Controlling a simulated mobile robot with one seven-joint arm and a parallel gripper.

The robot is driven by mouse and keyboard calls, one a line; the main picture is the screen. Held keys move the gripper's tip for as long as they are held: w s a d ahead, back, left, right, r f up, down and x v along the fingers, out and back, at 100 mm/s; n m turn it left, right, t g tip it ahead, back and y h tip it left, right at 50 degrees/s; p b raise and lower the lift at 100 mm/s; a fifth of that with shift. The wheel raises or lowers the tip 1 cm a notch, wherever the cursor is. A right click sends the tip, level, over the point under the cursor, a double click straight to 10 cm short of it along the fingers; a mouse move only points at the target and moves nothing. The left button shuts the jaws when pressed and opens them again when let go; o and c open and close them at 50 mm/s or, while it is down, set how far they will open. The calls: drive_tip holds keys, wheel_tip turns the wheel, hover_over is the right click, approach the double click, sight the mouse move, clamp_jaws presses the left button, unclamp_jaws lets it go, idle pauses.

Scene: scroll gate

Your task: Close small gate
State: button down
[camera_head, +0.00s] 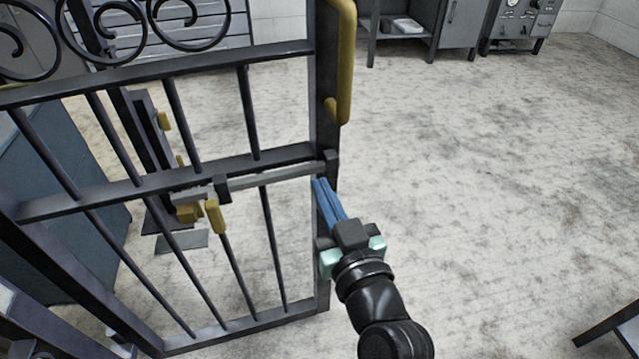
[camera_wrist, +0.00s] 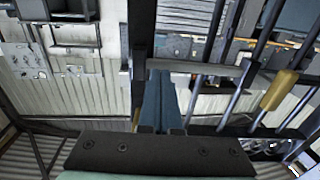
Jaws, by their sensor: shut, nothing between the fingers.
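The small gate (camera_head: 150,185) is a dark metal frame with vertical bars and scrolls on top, filling the left of the head view. It stands swung out over the floor. A yellow pull handle (camera_head: 345,65) is on its free edge stile. A grey slide bolt (camera_head: 275,178) with a yellow knob (camera_head: 214,215) crosses its middle rail; the knob also shows in the wrist view (camera_wrist: 279,90). My gripper (camera_head: 322,183) has blue fingers, shut and empty. Its tips are at the gate's free edge stile, just below the bolt's end; I cannot tell whether they touch.
A dark post (camera_head: 150,140) with yellow parts stands behind the bars. A grey cabinet (camera_head: 460,22) and a control panel (camera_head: 522,20) stand at the back wall. A dark table corner (camera_head: 610,325) is at lower right. The floor (camera_head: 490,170) on the right is clear.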

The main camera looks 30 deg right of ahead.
drive_tip(key=shift+w+d, duration=0.15)
drive_tip(key=shift+w, duration=0.9)
